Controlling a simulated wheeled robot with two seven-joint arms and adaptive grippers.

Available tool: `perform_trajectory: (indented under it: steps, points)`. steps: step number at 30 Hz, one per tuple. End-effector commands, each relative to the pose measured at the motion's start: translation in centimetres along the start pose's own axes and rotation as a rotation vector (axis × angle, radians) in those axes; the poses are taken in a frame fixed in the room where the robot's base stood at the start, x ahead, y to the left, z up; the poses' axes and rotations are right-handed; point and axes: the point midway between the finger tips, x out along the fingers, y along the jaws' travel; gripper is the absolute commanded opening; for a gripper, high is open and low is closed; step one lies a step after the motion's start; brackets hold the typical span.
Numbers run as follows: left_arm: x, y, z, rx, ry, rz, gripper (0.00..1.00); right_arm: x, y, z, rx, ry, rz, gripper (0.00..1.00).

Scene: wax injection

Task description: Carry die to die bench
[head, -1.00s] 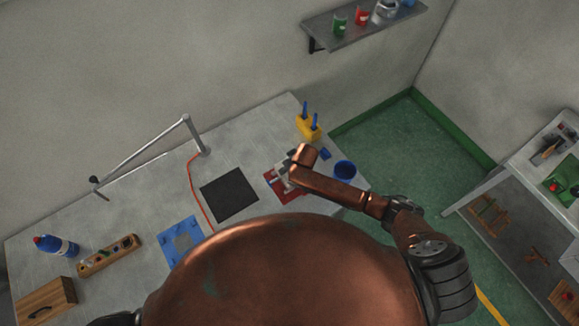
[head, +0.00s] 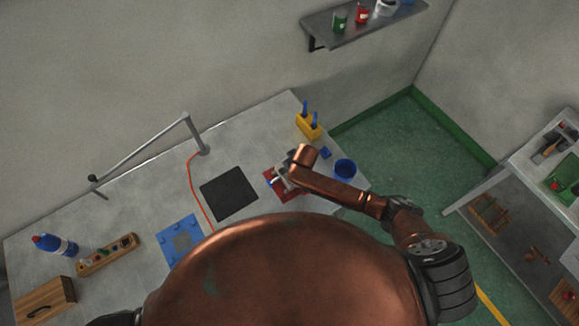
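My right arm reaches in from the right, over the right part of the bench (head: 130,175). Its gripper (head: 279,181) is low over a red mat (head: 291,195), partly hidden by my own wrist. Small pale and dark parts show at the fingers; I cannot tell whether they are finger parts or a held piece, nor whether the fingers are open. No die can be made out for certain. My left gripper is out of view.
A black pad (head: 229,194) lies mid-bench. A blue cup (head: 345,169) and a yellow holder (head: 308,126) stand near the right end. A bottle (head: 56,245), a wooden tray (head: 108,254) and a wooden box (head: 45,299) are at left. Shelving (head: 530,215) stands far right.

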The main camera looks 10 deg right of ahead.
Motion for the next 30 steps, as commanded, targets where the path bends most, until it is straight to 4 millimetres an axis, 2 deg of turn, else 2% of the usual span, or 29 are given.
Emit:
perform_trajectory:
  steps: [1, 16, 17, 25, 30]
  points:
    - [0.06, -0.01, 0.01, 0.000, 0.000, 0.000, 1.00, -0.11, -0.03, -0.41, -0.001, 0.009, -0.001, 0.00]
    - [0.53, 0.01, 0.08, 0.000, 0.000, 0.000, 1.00, 0.76, -0.06, -0.05, -0.001, 0.009, -0.001, 0.00]
    - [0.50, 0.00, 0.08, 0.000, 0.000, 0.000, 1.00, 0.73, -0.06, -0.07, -0.001, 0.009, -0.001, 0.46]
    - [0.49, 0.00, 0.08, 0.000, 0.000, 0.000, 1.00, 0.83, -0.04, 0.18, -0.001, 0.004, 0.000, 0.64]
    - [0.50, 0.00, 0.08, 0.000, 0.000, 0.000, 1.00, 0.88, -0.03, 0.28, 0.000, 0.002, 0.000, 0.65]
